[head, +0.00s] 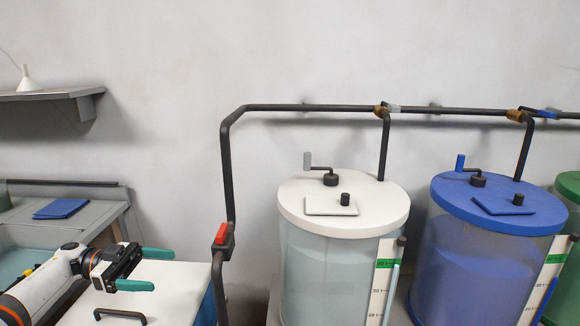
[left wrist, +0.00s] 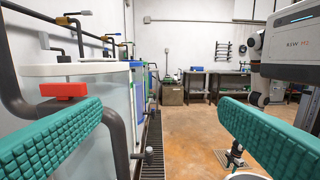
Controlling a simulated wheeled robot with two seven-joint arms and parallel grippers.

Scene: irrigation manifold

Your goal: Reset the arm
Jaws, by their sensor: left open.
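My left gripper (head: 160,270) is open and empty, with its two green fingers apart and pointing right. In the head view it is above the white-topped surface at lower left, left of the red valve handle (head: 222,234) on the dark pipe. In the left wrist view the open fingers (left wrist: 160,115) frame the room, with nothing between them. The red handle (left wrist: 63,90) shows there just beyond the left finger. My left arm comes in from the lower left corner. My right gripper is in neither view.
A white-lidded tank (head: 345,215) and a blue-lidded tank (head: 490,215) stand to the right under a dark pipe (head: 300,107). A grey shelf (head: 50,95) with a white funnel is at upper left. Open floor (left wrist: 200,130) shows in the wrist view.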

